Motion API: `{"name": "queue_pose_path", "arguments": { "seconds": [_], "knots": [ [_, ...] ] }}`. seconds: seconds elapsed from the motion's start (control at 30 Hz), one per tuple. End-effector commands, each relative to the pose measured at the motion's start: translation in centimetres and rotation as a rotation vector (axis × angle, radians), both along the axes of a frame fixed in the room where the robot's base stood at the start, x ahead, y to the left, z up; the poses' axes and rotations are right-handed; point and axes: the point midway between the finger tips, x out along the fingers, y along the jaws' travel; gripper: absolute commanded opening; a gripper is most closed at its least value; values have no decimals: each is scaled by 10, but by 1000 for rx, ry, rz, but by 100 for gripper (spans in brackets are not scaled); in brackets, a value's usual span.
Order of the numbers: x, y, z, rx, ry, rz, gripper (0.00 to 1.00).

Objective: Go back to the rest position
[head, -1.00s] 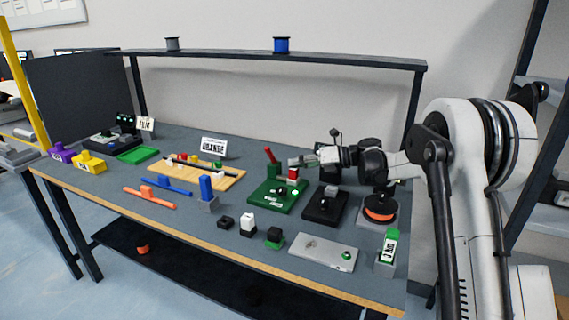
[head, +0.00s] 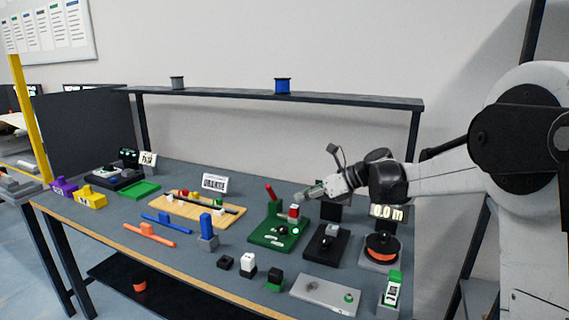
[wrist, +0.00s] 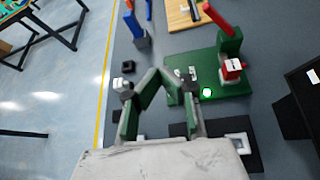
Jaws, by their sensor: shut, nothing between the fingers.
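My gripper (head: 313,191) is shut and empty. In the head view it is in the air just above and to the right of the red block with a white face (head: 294,212) on the green fixture (head: 279,233). The fixture's red lever (head: 270,192) leans to the left of my gripper. In the wrist view my gripper (wrist: 156,85) is over the bench, with the green fixture (wrist: 215,68) and its lit green button (wrist: 207,92) ahead. My arm reaches in from the right.
A black fixture (head: 325,243) and an orange spool on a stand (head: 381,247) are right of the green fixture. A grey plate (head: 325,293) lies in front. A shelf (head: 350,99) with two spools runs along the back. The air around the gripper looks clear.

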Motion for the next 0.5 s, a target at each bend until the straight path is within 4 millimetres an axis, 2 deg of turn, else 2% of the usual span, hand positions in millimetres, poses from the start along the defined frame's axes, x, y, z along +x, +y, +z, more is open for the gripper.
{"name": "queue_pose_path", "arguments": {
  "seconds": [0.03, 0.2, 0.5],
  "knots": [
    [-13, -1, 9, -46, -47, 18, 0],
    [-55, -10, 24, -220, -223, 104, 0],
    [-135, -33, 42, -534, -510, 305, 0]
  ]
}}
